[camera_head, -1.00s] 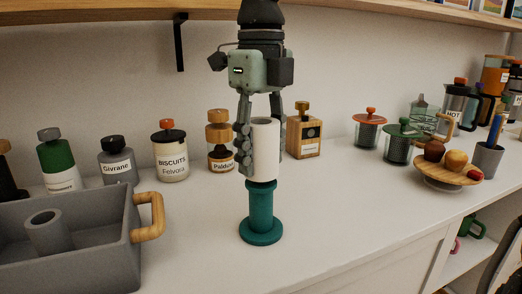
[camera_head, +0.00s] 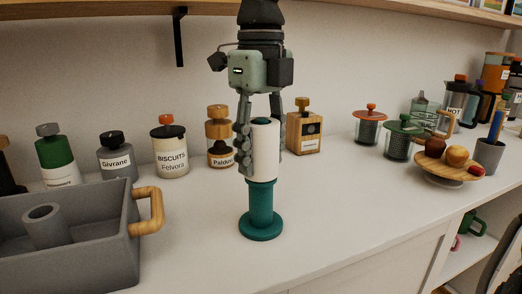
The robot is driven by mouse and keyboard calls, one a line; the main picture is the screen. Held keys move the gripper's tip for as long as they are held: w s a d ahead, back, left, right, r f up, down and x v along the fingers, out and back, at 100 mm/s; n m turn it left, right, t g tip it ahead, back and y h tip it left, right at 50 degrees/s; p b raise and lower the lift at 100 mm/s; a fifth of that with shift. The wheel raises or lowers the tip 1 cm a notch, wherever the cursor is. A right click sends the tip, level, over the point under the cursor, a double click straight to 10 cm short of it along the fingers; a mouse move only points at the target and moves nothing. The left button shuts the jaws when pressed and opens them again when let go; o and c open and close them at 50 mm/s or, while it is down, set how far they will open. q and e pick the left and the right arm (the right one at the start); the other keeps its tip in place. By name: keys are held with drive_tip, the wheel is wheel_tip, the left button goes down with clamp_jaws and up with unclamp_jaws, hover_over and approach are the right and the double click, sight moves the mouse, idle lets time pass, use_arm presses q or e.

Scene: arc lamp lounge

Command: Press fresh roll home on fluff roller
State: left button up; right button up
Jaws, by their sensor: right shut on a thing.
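The white fresh roll (camera_head: 264,153) is upright around the top of the teal fluff roller (camera_head: 262,205), which stands on its round base on the white counter. The roll's lower end is at the roller's collar; I cannot tell whether they touch. A bit of teal shows in the roll's top opening. My right gripper (camera_head: 258,147) comes down from above and is shut on the roll, one finger on each side; the left-hand finger covers part of it. My left gripper is not in view.
A grey tray (camera_head: 90,258) with a wooden handle and a grey tube (camera_head: 47,228) inside stands at left. Several jars, including the biscuits jar (camera_head: 170,155), line the back. A wooden fruit stand (camera_head: 450,171) is at right. The counter around the roller is clear.

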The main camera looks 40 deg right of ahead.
sight(261, 119)
drive_tip(key=o, duration=1.7)
drive_tip(key=shift+r, duration=0.1)
drive_tip(key=shift+r+p, duration=2.95)
drive_tip(key=shift+r, duration=0.85)
drive_tip(key=shift+c, duration=0.2)
clamp_jaws()
